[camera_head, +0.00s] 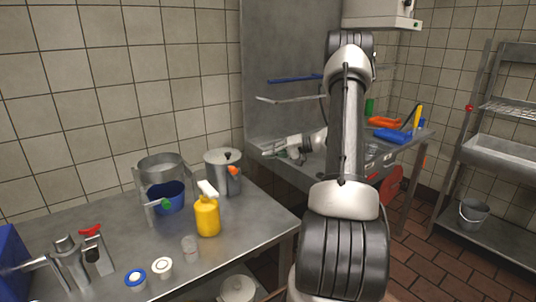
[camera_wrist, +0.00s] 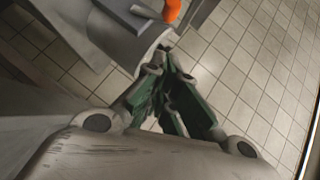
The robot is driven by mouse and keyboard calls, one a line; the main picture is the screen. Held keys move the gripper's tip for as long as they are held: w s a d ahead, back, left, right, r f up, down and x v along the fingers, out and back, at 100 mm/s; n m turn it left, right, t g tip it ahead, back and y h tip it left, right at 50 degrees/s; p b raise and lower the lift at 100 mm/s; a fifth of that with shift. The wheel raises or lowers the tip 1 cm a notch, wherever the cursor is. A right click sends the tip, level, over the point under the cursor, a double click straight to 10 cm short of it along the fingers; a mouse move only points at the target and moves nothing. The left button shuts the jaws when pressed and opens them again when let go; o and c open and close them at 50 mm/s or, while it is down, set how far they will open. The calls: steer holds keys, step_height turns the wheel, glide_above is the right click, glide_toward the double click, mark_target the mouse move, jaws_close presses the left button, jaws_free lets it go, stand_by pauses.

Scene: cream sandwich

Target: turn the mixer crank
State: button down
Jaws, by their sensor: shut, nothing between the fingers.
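A steel lidded pot (camera_head: 222,175) stands at the back of the left counter, with an orange knob (camera_head: 234,171) at its upper right side; it looks like the mixer and its crank. In the wrist view the orange knob (camera_wrist: 172,10) sits at the top edge, beside a grey metal part (camera_wrist: 130,22). My gripper (camera_wrist: 163,60) is shut with its dark green fingers together and empty, pointing toward that metal, apart from the knob. In the head view my gripper (camera_head: 272,150) is to the right of the pot, partly hard to make out against the steel.
A tiled wall (camera_head: 110,80) stands behind.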

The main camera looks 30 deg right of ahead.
steer(key=w+a+f, duration=0.3)
steer(key=w+a, duration=0.1)
steer(key=a, duration=0.4)
steer(key=shift+w+f, duration=0.2)
steer(key=shift+f, duration=0.1)
steer(key=shift+a, duration=0.15)
